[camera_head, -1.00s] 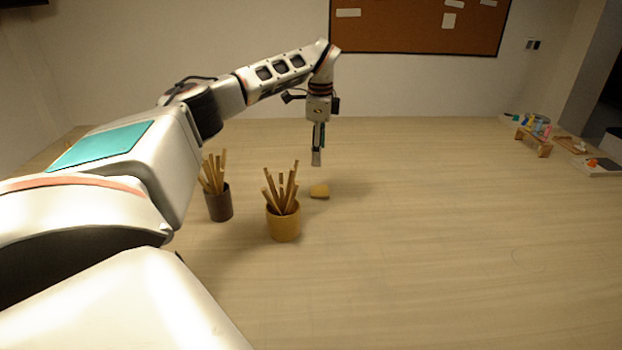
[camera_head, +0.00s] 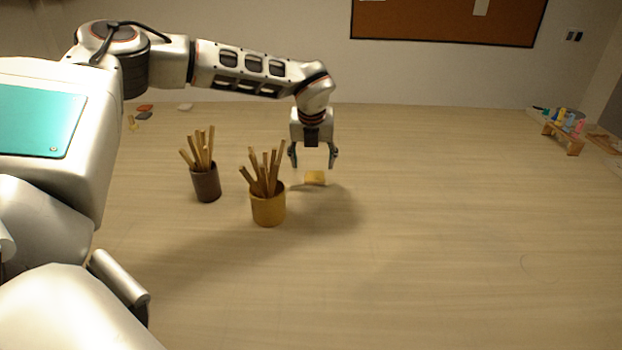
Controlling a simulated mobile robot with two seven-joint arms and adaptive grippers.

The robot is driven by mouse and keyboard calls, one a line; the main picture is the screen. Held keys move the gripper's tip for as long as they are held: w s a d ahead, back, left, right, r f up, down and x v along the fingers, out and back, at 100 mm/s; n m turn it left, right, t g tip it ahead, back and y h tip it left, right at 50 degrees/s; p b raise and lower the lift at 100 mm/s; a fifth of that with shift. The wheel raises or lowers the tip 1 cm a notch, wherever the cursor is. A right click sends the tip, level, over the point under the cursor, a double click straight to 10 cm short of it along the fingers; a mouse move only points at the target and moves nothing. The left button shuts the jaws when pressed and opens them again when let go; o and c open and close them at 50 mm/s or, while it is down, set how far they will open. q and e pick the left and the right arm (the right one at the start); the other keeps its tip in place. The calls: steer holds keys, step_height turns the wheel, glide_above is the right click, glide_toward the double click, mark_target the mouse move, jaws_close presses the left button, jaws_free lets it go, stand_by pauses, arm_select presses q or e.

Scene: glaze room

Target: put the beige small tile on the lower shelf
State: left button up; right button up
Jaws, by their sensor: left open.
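A small beige-yellow tile (camera_head: 316,178) lies on the wooden table, just right of and behind the yellow pot of sticks. My left gripper (camera_head: 313,163) is open and points down above the tile, its two fingers apart on either side. No part of it visibly touches the tile; the exact gap is hard to tell. A small low wooden stand (camera_head: 563,139) with colourful items on top is at the far right; I cannot tell whether it is the shelf. My right gripper is not in view.
A yellow pot (camera_head: 268,209) and a dark brown pot (camera_head: 207,186), both full of wooden sticks, stand left of the gripper. Small flat pieces (camera_head: 144,115) lie at the back left. The table's middle and right front are clear.

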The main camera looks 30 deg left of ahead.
mark_target(314, 176)
arm_select(q)
steer(key=x, duration=0.6)
steer(key=shift+d+p, duration=0.15)
steer(key=shift+p, duration=0.15)
steer(key=c, duration=1.2)
steer(key=shift+c, duration=0.6)
steer(key=shift+r, duration=0.15)
